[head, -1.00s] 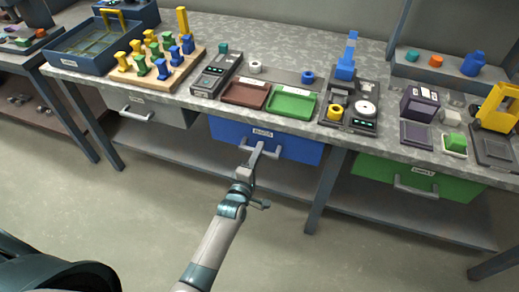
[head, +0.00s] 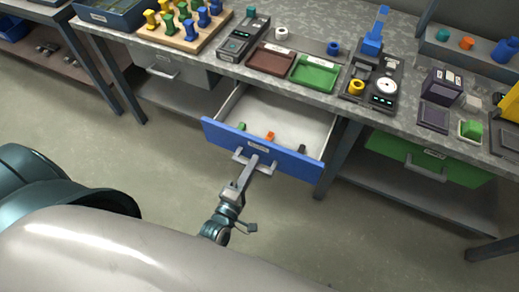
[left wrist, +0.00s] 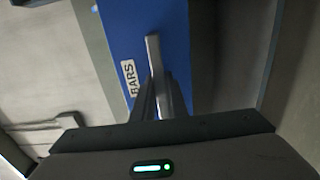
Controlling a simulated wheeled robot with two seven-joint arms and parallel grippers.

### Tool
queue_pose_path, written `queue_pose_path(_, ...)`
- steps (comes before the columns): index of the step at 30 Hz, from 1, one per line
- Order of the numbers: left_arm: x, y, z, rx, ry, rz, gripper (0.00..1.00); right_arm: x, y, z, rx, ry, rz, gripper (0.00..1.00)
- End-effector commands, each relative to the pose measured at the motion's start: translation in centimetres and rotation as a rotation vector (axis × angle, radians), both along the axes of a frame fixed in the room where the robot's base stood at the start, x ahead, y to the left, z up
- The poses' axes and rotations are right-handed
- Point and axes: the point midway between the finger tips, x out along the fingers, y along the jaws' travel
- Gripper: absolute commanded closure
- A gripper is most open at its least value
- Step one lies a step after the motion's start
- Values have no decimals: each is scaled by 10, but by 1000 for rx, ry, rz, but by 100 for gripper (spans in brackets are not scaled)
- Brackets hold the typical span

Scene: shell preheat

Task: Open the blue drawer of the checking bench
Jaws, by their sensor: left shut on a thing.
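The blue drawer (head: 265,148) of the checking bench (head: 225,78) is pulled out, and its white inside shows. A green, an orange and a dark small thing lie in it. My left gripper (head: 246,172) is shut on the drawer's grey handle (head: 268,168). In the left wrist view, the handle (left wrist: 155,62) sits at the tips of my left gripper (left wrist: 160,85), in front of the blue face with a label reading BARS (left wrist: 130,78). My right gripper is not in view.
A grey drawer (head: 170,68) to the left and a green drawer (head: 430,158) to the right are shut. Bench legs (head: 338,155) stand beside the blue drawer. On the bench top are a brown tray (head: 270,59) and a green tray (head: 314,71). The floor in front is clear.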

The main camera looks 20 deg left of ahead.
Motion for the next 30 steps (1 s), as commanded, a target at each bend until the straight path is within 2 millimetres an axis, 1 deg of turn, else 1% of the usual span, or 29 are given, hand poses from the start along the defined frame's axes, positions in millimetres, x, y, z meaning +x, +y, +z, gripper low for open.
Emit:
queue_pose_path(1,-6,0,0,1,2,-1,100,-2,-1,0,-2,7,0,69)
queue_pose_path(3,-11,1,0,1,2,-1,100,-5,-2,-2,-5,13,-1,69)
queue_pose_path(6,-14,1,0,1,1,-1,100,-6,-3,-2,-6,17,-1,69)
queue_pose_path(16,-15,1,-1,1,1,0,100,-7,-4,-3,-8,19,0,69)
queue_pose_path(17,-15,1,-1,1,1,0,83,-7,-4,-3,-8,19,0,69)
queue_pose_path(18,-15,1,-1,1,1,0,73,-7,-4,-3,-8,19,0,69)
queue_pose_path(19,-15,1,-1,1,0,0,69,-7,-4,-3,-8,19,0,69)
queue_pose_path(30,-14,1,0,0,0,0,69,-6,-4,-3,-8,19,0,69)
